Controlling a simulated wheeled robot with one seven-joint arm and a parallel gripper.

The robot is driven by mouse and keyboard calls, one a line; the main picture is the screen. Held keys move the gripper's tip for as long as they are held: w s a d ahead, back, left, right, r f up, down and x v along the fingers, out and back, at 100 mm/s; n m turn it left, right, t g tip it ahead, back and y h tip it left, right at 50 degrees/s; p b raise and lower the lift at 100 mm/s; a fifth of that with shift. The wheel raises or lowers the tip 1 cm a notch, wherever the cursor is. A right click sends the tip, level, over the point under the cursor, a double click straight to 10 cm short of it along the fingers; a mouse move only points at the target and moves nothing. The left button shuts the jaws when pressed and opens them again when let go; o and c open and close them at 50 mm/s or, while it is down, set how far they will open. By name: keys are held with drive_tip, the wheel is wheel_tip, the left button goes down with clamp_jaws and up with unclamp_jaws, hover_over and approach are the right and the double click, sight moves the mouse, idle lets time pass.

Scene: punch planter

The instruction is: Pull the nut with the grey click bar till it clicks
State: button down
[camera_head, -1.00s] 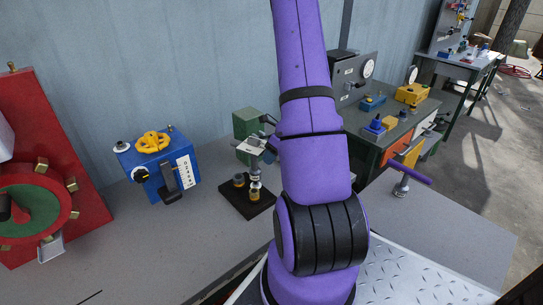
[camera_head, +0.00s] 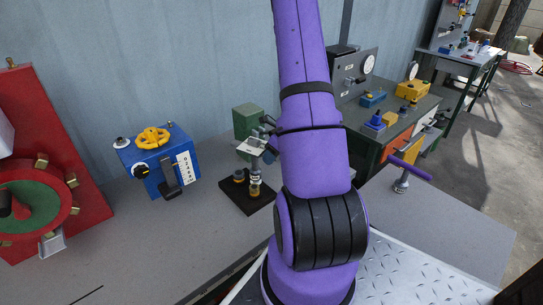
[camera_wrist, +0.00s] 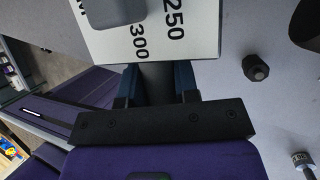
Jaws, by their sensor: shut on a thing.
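In the wrist view my gripper (camera_wrist: 160,78) has its two blue fingers shut on a dark grey part that looks like the grey click bar (camera_wrist: 162,90). A white plate marked 250 and 300 (camera_wrist: 200,30) lies just beyond the fingertips. A dark hex piece (camera_wrist: 257,68) stands on the grey surface to the right of the gripper; I cannot tell whether it is the nut. In the head view a black base (camera_head: 236,196) bears upright metal-and-brass fittings (camera_head: 255,180) and a pale flat piece above them.
A blue box with a yellow handwheel (camera_head: 153,138) stands left on the bench. A red panel (camera_head: 85,180) is farther left, a green box (camera_head: 249,120) behind the black base. A purple-handled stand (camera_head: 401,180) is at right. Bench space in front of the blue box is clear.

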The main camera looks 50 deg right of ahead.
drive_tip(key=shift+f, duration=0.95)
drive_tip(key=a+m+h, duration=0.1)
drive_tip(key=a+m, duration=0.1)
drive_tip(key=m, duration=0.1)
drive_tip(key=w+a+m+h, duration=0.1)
drive_tip(key=m+h, duration=0.1)
drive_tip(key=m, duration=0.1)
drive_tip(key=w+a+m+t+h, duration=0.1)
drive_tip(key=a+m, duration=0.1)
drive_tip(key=m, duration=0.1)
drive_tip(key=shift+a+m, duration=0.3)
drive_tip(key=shift+w+a+m+h, duration=0.25)
drive_tip(key=shift+m+h, duration=0.1)
drive_tip(key=shift+m, duration=0.25)
drive_tip(key=shift+w+a+m+h, duration=0.2)
drive_tip(key=shift+m+h, duration=0.15)
drive_tip(key=shift+m, duration=0.25)
drive_tip(key=shift+d, duration=0.1)
drive_tip(key=shift+s, duration=0.15)
drive_tip(key=shift+r+n, duration=0.15)
drive_tip(key=shift+n, duration=0.15)
